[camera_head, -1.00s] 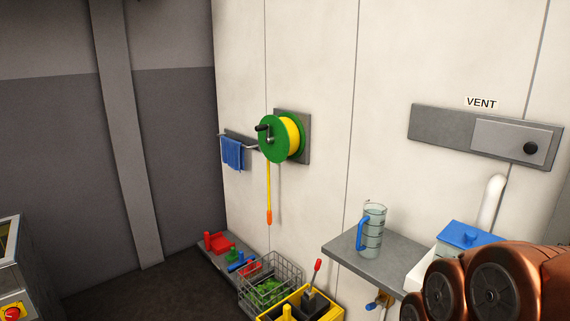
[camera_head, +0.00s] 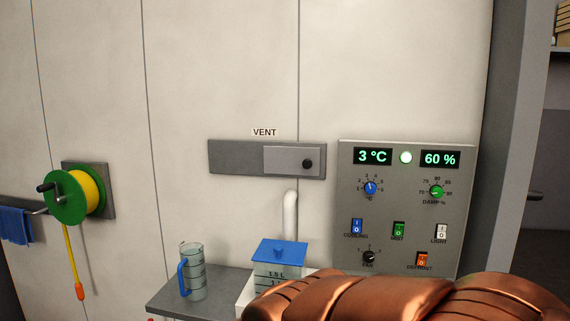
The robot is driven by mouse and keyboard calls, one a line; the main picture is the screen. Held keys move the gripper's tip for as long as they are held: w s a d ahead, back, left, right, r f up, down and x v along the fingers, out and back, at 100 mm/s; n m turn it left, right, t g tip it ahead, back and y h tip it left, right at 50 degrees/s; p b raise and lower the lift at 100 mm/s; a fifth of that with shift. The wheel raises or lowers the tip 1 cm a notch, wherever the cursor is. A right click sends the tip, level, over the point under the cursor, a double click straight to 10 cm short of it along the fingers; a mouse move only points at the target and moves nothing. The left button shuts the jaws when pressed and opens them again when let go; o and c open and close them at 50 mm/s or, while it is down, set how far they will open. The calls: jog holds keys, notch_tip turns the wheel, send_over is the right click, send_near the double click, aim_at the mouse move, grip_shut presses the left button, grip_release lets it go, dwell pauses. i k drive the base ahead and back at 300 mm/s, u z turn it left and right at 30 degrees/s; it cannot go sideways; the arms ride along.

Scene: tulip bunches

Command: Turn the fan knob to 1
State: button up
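My copper-coloured arm crosses the bottom right, just below the knob in the picture. My gripper is not in view, so its state and its distance from the knob are hidden.
The panel also has a blue knob (camera_head: 370,188), a green damp knob (camera_head: 436,191), several rocker switches and displays reading 3 °C and 60 %. A vent slider (camera_head: 292,161) is left of it. A jug (camera_head: 194,272) and blue-lidded container (camera_head: 279,252) stand below.

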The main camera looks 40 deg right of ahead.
aim_at(369, 256)
jog(key=z, duration=1.4)
jog(key=k, duration=0.55)
jog(key=u, duration=1.1)
jog(key=i, duration=1.2)
jog(key=z, duration=0.7)
